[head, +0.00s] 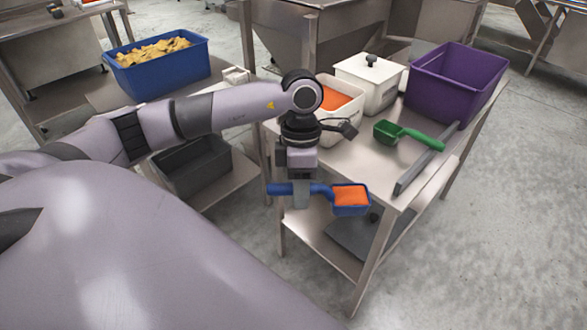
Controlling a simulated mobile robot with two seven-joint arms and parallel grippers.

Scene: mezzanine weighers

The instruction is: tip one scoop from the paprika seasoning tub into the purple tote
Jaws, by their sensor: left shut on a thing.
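My left gripper (301,192) is shut on the handle of a blue scoop (351,212). The scoop's bowl points right, looks about level and is filled with orange powder. It is in the air by the near left end of the steel table. The paprika seasoning tub (349,118) is a white open tub with orange powder, on the table behind my left wrist, which hides part of it. The purple tote (455,92) stands at the table's far right end. Its inside floor is mostly hidden, and no powder shows in it. My right gripper is not in view.
A white lidded tub (368,82) stands between the seasoning tub and the tote. A green scoop (408,135) lies before the tote, near a raised grey strip (425,160) along the table edge (385,192). A blue tote (160,78) of yellow chips stands at left.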

